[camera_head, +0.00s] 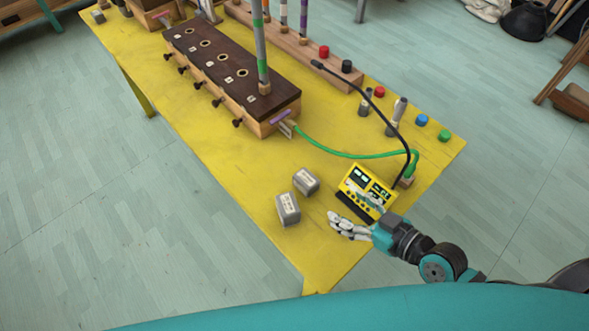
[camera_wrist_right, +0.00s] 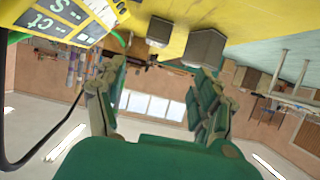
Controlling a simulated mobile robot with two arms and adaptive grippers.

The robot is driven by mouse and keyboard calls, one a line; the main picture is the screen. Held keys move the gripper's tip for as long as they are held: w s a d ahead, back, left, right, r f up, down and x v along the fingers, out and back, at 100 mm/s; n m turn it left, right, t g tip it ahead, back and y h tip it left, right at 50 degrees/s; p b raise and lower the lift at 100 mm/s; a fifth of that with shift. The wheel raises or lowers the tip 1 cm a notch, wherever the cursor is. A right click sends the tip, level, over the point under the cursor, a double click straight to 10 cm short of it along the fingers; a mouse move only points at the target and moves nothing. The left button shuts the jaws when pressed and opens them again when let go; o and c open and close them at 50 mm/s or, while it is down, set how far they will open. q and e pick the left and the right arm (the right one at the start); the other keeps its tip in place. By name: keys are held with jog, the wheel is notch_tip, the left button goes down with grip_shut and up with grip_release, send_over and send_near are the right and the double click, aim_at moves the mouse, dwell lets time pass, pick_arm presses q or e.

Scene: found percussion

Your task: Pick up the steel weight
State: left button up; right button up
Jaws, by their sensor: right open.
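Two grey metal blocks with pale labels stand on the yellow table (camera_head: 245,185): a nearer one (camera_head: 287,210) and a farther one (camera_head: 306,181). I cannot tell which is the steel weight. They also show in the right wrist view, a larger block (camera_wrist_right: 205,46) and a smaller one (camera_wrist_right: 158,31). My right gripper (camera_head: 336,224) is open and empty, to the right of the nearer block and apart from both. In the wrist view its spread fingers (camera_wrist_right: 160,72) have nothing between them. My left gripper is not in view.
A yellow meter with a display (camera_head: 367,190) stands close beside my right gripper. A green cable (camera_head: 345,154) and a black cable (camera_head: 372,103) run behind it. A dark-topped wooden box (camera_head: 230,75) lies farther back. The table left of the blocks is clear.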

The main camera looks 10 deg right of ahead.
jog(key=p, duration=0.1)
send_near(309, 181)
jog(key=shift+w+a, duration=0.3)
jog(key=shift+a, duration=0.3)
jog(key=x, duration=0.3)
jog(key=shift+w+a+f, duration=0.1)
jog(key=shift+w+f, duration=0.05)
jog(key=shift+f, duration=0.05)
jog(key=shift+p+x, duration=0.35)
jog(key=shift+x, duration=0.55)
jog(key=x, duration=0.4)
jog(key=shift+w+d+f+p, duration=0.2)
jog(key=shift+w+d+p, duration=0.05)
jog(key=shift+w+p, duration=0.1)
jog(key=shift+w+a+f, duration=0.15)
jog(key=shift+w, duration=0.05)
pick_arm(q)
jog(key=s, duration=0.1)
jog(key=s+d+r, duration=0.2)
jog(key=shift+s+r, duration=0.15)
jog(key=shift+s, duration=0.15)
pick_arm(e)
jog(key=shift+c, duration=0.2)
